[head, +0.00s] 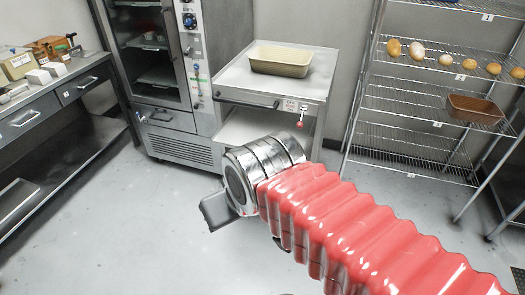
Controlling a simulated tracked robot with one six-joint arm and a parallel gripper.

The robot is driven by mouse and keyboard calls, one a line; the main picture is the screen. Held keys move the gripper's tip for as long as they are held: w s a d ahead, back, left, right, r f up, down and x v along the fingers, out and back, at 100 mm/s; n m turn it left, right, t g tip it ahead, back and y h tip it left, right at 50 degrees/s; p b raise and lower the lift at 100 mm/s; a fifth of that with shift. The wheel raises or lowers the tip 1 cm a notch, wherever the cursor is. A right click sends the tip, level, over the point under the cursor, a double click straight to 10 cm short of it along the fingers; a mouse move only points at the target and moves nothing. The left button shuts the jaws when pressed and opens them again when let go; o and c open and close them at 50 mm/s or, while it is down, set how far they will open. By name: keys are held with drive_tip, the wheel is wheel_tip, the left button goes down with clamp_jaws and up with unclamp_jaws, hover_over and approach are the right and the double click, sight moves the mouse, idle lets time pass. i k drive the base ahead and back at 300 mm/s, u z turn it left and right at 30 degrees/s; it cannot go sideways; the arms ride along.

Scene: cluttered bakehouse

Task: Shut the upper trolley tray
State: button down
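The trolley (318,88) stands at the back middle, between the oven and the wire rack. A cream loaf tin sits on its top. A dark handle (247,101) runs along the upper front edge. Below it a pale flat surface (238,128) shows, partly covered by my arm; I cannot tell if it is a pulled-out tray or a shelf, nor how far the upper tray stands out. My gripper (216,210) points left, in front of the trolley as seen. Only one dark finger part shows; the rest is hidden behind my silver wrist, so its opening cannot be told.
A steel oven (165,75) with a glazed door stands left of the trolley. A wire rack (415,100) with rolls and a brown tin is at right. A drawered bench (60,100) with boxes lines the left. Grey floor (120,235) at lower left is clear.

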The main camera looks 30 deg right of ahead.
sight(244, 126)
drive_tip(key=i, duration=0.9)
drive_tip(key=u, duration=0.05)
